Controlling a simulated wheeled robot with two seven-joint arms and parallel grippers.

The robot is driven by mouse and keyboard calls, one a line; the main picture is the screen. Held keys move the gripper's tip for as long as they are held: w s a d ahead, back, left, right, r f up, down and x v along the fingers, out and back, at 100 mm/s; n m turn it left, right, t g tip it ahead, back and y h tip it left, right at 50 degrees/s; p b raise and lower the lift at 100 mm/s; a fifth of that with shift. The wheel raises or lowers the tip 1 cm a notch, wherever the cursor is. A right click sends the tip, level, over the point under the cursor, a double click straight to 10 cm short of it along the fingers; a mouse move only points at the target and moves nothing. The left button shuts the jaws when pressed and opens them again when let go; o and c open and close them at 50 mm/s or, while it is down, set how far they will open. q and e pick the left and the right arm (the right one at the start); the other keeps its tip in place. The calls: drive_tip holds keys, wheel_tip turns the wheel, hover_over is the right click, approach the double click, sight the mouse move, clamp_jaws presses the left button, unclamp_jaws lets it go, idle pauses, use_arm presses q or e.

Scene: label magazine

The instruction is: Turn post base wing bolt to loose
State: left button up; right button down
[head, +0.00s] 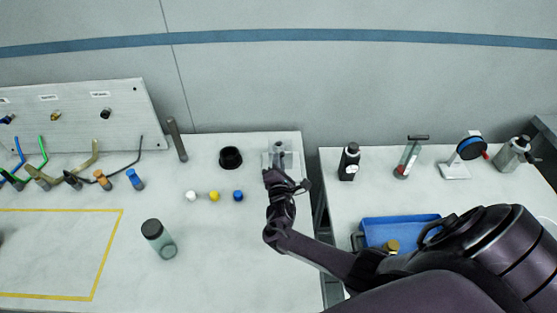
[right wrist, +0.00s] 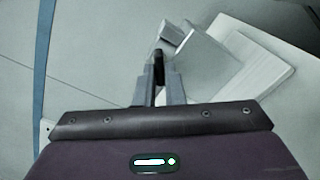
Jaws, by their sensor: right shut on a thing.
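The post base (head: 291,160) is a pale grey block near the back right corner of the left table. It also shows in the right wrist view as a pale stepped block (right wrist: 245,75), right of the fingers. My right gripper (head: 279,172) is at the base, mostly covering its front in the head view. In the right wrist view the right gripper (right wrist: 158,85) is shut on a small dark part, which looks like the wing bolt (right wrist: 158,66). The angle of its wings cannot be made out. My left gripper is not in view.
A black ring-shaped cup (head: 230,158) and white, yellow and blue caps (head: 214,196) lie left of the base. A gap separates this table from the right one, which holds a blue bin (head: 400,222) and a dark bottle (head: 349,162).

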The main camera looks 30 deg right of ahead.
drive_tip(key=n+p, duration=0.1)
drive_tip(key=n, duration=0.6)
drive_tip(key=n+p, duration=0.1)
drive_tip(key=n, duration=0.2)
drive_tip(key=shift+s+f+n+p, duration=0.15)
drive_tip(key=shift+f+n+p, duration=0.1)
drive_tip(key=shift+n+p, duration=0.05)
drive_tip(key=shift+n, duration=0.3)
drive_tip(key=c, duration=1.5)
unclamp_jaws()
drive_tip(key=shift+d+r, duration=0.1)
drive_tip(key=p+v, duration=0.1)
drive_tip(key=v, duration=0.6)
drive_tip(key=shift+s, duration=0.35)
drive_tip(key=shift+a, duration=0.25)
